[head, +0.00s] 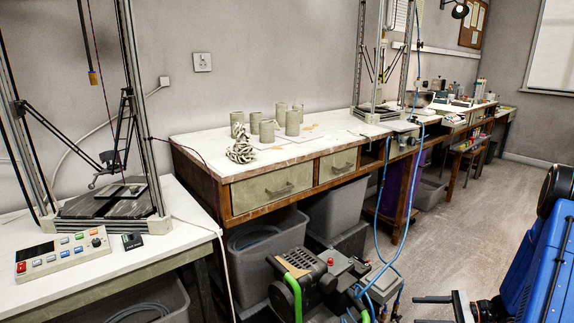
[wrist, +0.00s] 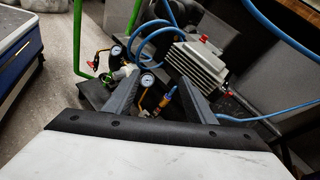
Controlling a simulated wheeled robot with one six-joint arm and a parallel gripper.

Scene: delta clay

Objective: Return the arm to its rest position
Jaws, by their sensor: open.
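My gripper (head: 419,310) shows at the lower right edge of the head view, its two dark fingers parallel and apart, pointing left. Nothing is between them. In the wrist view the two grey fingers of my gripper (wrist: 160,88) are also spread and empty. Beyond them are pressure gauges (wrist: 148,80), blue hoses and a finned grey unit (wrist: 197,60). I cannot tell how far these are from the fingertips. Part of my arm is cut off by the right edge of the head view.
A compressor (head: 308,277) with a green handle stands on the floor left of my gripper. A blue hose (head: 376,225) hangs from above. A wooden workbench (head: 240,175) holds grey clay cups (head: 292,122). A control panel (head: 62,252) lies on the left table. Floor (head: 465,220) is clear along the aisle.

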